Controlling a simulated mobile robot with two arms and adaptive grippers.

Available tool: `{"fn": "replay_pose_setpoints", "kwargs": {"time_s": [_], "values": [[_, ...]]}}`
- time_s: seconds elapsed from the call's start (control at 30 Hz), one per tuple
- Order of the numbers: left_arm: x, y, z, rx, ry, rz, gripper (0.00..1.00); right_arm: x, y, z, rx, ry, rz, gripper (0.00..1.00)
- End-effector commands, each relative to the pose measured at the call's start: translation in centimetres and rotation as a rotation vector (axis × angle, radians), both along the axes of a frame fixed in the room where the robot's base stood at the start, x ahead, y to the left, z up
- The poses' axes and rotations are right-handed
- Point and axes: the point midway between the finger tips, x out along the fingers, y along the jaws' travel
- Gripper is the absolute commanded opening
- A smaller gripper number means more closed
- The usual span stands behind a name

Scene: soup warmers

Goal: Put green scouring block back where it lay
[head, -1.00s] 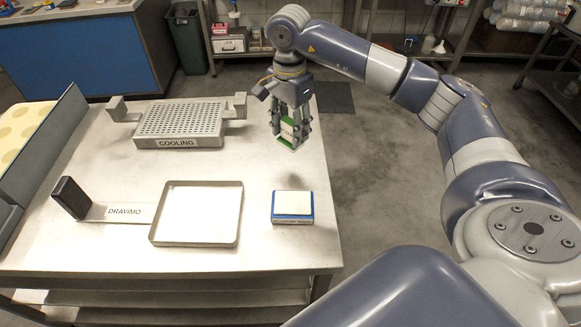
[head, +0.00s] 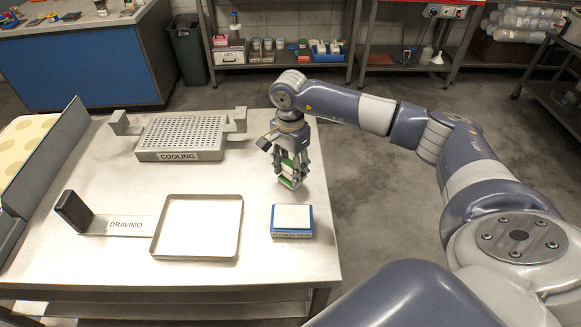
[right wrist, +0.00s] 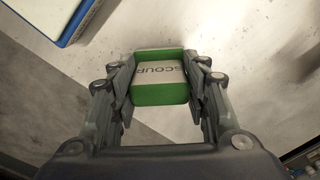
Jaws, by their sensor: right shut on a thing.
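The green scouring block (head: 288,182) has a white label reading SCOUR; in the right wrist view the green scouring block (right wrist: 160,92) sits between the finger pads. My right gripper (head: 290,170) is shut on it, fingers pointing down. It holds the block near the right edge of the steel table (head: 100,252), behind the blue block with a white top (head: 292,221). In the wrist view the blue block (right wrist: 75,20) shows at the upper left. I cannot tell whether the green block touches the table. My left gripper is not in view.
A shallow tray (head: 238,235) lies left of the blue block. A dark upright block (head: 73,211) stands by the DRAVIMO label (head: 126,224). A perforated COOLING rack (head: 180,156) is at the back.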

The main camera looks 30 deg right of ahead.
Motion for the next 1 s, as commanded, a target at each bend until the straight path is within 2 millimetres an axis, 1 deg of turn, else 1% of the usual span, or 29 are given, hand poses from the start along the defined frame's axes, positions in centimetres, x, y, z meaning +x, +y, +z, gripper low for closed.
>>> {"fn": "replay_pose_setpoints", "kwargs": {"time_s": [0.03,0.07,0.1,0.13,0.47,0.57,0.6,0.67,1.0], "values": [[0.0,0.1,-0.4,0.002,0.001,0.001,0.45,0.0,0.0,-0.3,0.000,0.000,0.000,0.24],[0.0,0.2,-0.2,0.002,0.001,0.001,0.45,0.0,0.0,-0.2,0.000,0.000,0.000,0.50],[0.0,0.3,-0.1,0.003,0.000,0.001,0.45,0.0,0.0,-0.1,0.000,0.000,0.000,0.59],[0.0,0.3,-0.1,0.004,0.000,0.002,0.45,0.0,0.0,-0.1,0.000,0.000,0.000,0.63],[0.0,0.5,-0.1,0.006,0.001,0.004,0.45,0.0,0.0,-0.1,0.000,0.000,0.000,0.63],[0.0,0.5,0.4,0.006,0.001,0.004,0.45,0.0,0.0,0.5,0.000,0.000,0.000,0.63],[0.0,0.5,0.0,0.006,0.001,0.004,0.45,0.1,0.0,0.7,0.000,-0.003,0.000,0.63],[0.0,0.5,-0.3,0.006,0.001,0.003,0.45,0.1,-0.1,1.6,-0.001,-0.004,0.000,0.63],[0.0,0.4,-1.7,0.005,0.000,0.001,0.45,0.2,0.0,8.9,0.000,-0.005,0.000,0.63]]}}
